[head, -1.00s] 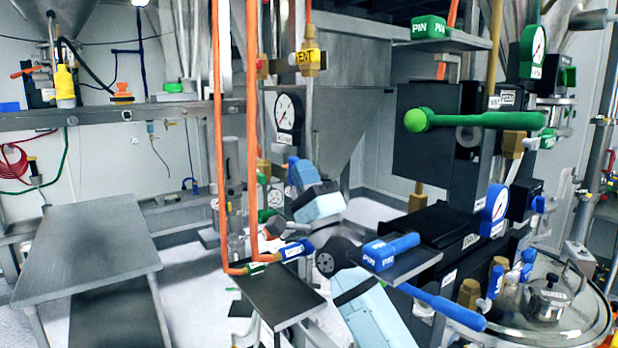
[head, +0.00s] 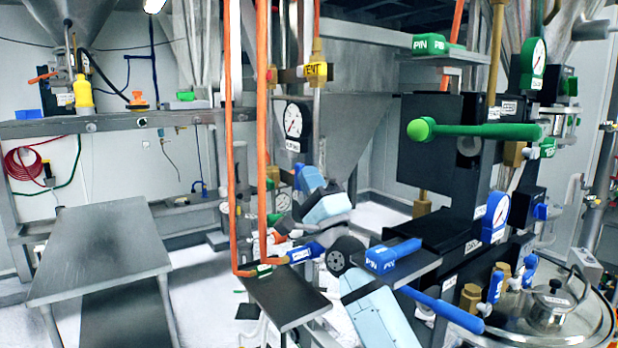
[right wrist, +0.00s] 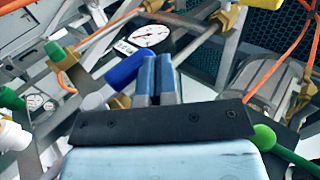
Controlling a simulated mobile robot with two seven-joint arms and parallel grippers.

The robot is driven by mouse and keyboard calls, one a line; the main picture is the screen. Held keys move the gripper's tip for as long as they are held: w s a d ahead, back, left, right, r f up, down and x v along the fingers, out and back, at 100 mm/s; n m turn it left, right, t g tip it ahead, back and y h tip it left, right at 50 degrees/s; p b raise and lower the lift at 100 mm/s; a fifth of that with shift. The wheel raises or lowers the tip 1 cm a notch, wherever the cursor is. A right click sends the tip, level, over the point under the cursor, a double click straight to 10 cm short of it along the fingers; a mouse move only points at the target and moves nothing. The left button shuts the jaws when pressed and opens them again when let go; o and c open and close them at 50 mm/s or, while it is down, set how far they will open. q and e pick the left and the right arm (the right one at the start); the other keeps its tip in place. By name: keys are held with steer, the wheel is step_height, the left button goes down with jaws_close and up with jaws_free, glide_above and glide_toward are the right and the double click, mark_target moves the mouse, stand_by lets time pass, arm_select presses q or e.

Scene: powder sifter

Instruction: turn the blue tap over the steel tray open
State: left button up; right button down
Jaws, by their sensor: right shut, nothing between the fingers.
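A blue tap handle (head: 302,253) with a white label sits above a dark flat tray (head: 290,303) in the middle of the head view. I cannot tell for sure that this tray is the steel tray. My right gripper (head: 307,177) is just above and behind this tap, shut and empty, with its light blue body and black wrist in front. In the right wrist view its two fingers (right wrist: 156,76) are together. A blue handle (right wrist: 128,69) lies close to their left; I cannot tell whether they touch. My left gripper is not in view.
Orange pipes (head: 262,130) rise beside the tap. A blue PIN block (head: 393,255) and a long blue lever (head: 445,310) are to the right. A green lever (head: 475,130) juts out higher up. A steel table (head: 100,250) stands at the left.

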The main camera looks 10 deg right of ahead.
steer(key=b+v, duration=0.4)
steer(key=v, duration=0.8)
steer(key=s+f+n+g+h+p, duration=0.1)
steer(key=s+f+n+g, duration=0.2)
steer(key=f, duration=0.7)
steer(key=s+f+n+g+h, duration=0.1)
steer(key=s+f+n+g, duration=0.15)
steer(key=f, duration=0.85)
steer(key=s+f+n+g+h+p, duration=0.1)
steer(key=s+f+n+g+h, duration=0.2)
steer(key=f, duration=0.7)
steer(key=s+f+n+g+h+p, duration=0.1)
steer(key=s+f+n+g, duration=0.5)
steer(key=s+f, duration=1.4)
steer(key=shift+s+d+n, duration=0.4)
steer(key=shift+s+n, duration=0.3)
steer(key=shift+n, duration=0.55)
